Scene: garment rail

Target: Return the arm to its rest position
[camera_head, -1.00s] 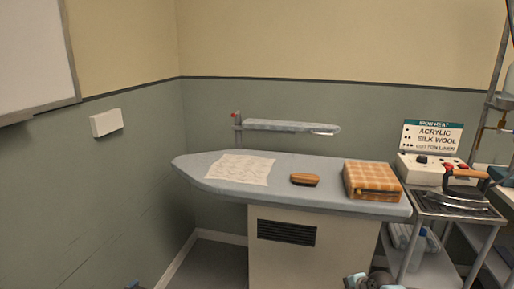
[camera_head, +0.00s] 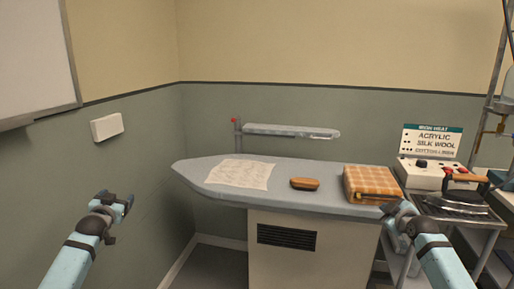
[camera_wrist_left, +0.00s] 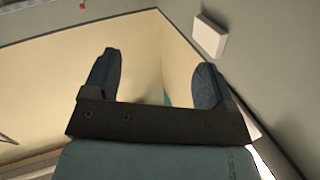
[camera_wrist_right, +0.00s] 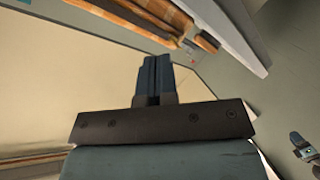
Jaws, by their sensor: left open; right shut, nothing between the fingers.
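My left gripper (camera_head: 117,201) is raised at the left of the head view, in front of the wall and apart from the ironing board. In the left wrist view its two fingers (camera_wrist_left: 160,80) stand wide apart with nothing between them. My right gripper (camera_head: 398,207) is at the lower right of the head view, in front of the board's right end. In the right wrist view its fingers (camera_wrist_right: 158,75) are closed together and hold nothing. Whether the right gripper touches the board's edge is hard to tell.
The ironing board (camera_head: 310,190) bears a wrinkled cloth (camera_head: 240,173), a brush (camera_head: 304,184) and an orange checked block (camera_head: 371,184). A cart at right holds an iron (camera_head: 462,190) and a control box (camera_head: 430,174). Space between my grippers, before the board, is free.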

